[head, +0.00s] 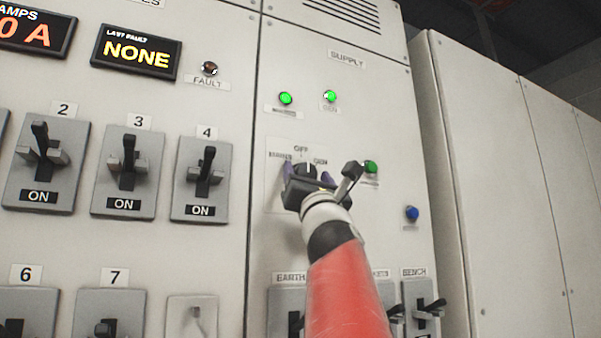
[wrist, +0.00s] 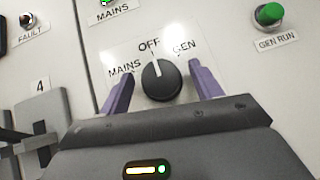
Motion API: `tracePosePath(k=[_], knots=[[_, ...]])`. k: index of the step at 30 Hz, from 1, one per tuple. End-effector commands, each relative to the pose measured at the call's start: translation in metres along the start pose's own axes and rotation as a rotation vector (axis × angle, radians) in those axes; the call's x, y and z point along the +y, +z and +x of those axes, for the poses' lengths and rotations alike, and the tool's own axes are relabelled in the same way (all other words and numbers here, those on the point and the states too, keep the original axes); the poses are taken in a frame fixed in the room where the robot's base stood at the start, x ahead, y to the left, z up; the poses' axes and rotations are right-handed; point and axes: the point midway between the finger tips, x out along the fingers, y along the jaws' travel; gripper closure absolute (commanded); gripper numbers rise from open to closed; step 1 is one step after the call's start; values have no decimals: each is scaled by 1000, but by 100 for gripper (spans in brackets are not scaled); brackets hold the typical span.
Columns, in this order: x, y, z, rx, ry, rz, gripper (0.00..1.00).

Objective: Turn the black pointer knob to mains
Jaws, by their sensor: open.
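The black pointer knob (wrist: 161,82) sits on a white plate marked MAINS, OFF and GEN in the wrist view. Its white pointer line points up at OFF. MAINS is to its left and GEN to its right. My gripper (wrist: 162,88) is open, with one purple finger on each side of the knob and a gap visible to both. Whether the fingertips touch the panel cannot be told. In the head view the knob (head: 306,171) shows just above my gripper (head: 308,175), partly hidden by it.
A green GEN RUN button (wrist: 269,14) is to the right of the knob. Green lamps (head: 286,98) are lit above. A blue button (head: 412,213) is at lower right. Breaker switch 4 (head: 203,178) is to the left. More switches, including BENCH (head: 424,306), line the panel below.

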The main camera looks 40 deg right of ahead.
Motion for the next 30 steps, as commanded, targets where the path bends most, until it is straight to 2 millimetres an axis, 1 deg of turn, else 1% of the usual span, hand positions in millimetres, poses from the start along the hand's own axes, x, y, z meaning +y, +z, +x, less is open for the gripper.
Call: tracePosePath(k=[5,6,16,24,30], knots=[[0,0,0,0,1,-1,36],[0,0,0,0,1,-1,37],[0,0,0,0,1,-1,80],[0,-1,0,-1,16,-13,80],[-1,-2,0,-6,75,-72,80]])
